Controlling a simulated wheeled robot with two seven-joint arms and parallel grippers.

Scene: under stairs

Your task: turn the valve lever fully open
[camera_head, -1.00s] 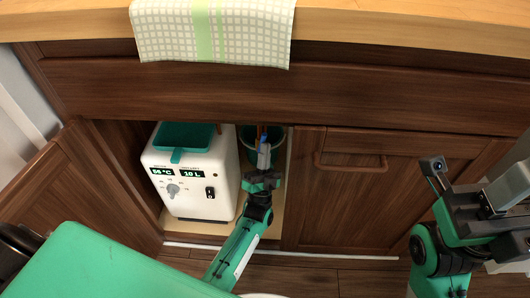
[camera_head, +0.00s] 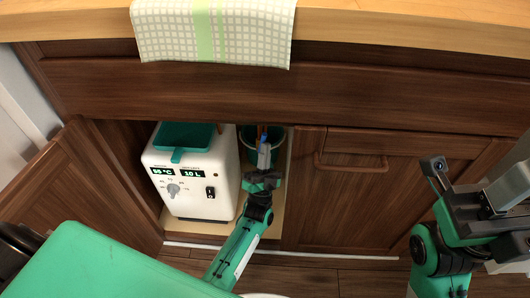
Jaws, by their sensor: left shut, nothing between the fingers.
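The white boiler-like unit (camera_head: 190,190) with a green top, a dial and lit displays stands inside the open cabinet. To its right, a green bucket (camera_head: 279,142) is partly hidden behind my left gripper (camera_head: 264,156). The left gripper is inside the cabinet opening, pointing up and away, its fingers shut and empty. Small blue and orange-red parts (camera_head: 263,133) show just beyond its fingertips. I cannot tell whether one is the valve lever, or whether the gripper touches them. My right gripper (camera_head: 503,188) is at the right edge, outside the cabinet; its fingers are unclear.
An open cabinet door (camera_head: 85,190) stands on the left. A closed door with a wooden handle (camera_head: 350,163) is right of the opening. The wooden worktop (camera_head: 400,25) overhangs above, with a checked towel (camera_head: 170,32) draped over its edge.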

